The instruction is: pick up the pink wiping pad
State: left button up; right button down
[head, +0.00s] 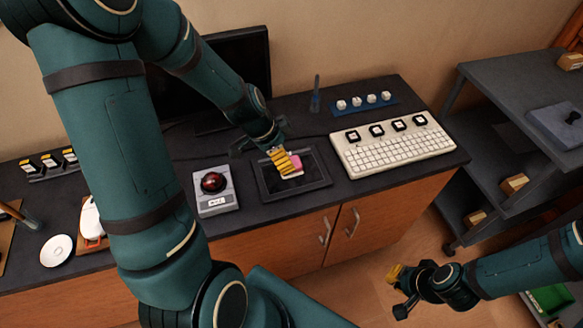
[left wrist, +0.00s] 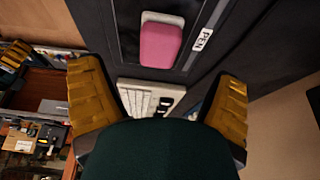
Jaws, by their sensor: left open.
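The pink wiping pad (head: 297,162) lies in a dark shallow tray (head: 314,182) on the counter, partly hidden behind my left gripper's yellow fingers. In the left wrist view the pad (left wrist: 160,45) shows a pink top and a pale edge, ahead of the fingers. My left gripper (head: 284,163) is just above the tray, beside the pad in the picture. Its two fingers stand wide apart in the left wrist view (left wrist: 160,75), with nothing between them. My right gripper (head: 398,283) hangs over the floor in front of the cabinet; its opening is unclear.
A box with a dark red trackball (head: 212,182) stands left of the tray. A white keyboard (head: 395,147) stands to the right. Behind it lies a blue strip with white pieces (head: 364,104). A dark monitor (head: 240,65) is at the back. Grey shelves (head: 490,90) stand at right.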

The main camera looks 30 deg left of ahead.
aim_at(293, 161)
pick_arm(q)
jog(key=shift+b+x, duration=0.85)
jog(key=shift+x, duration=2.7)
jog(key=shift+d+r, duration=0.1)
jog(key=shift+d, duration=0.05)
jog(key=c, duration=1.2)
notch_tip(293, 161, up, 10)
jog(key=p, duration=0.3)
jog(key=shift+p, duration=0.4)
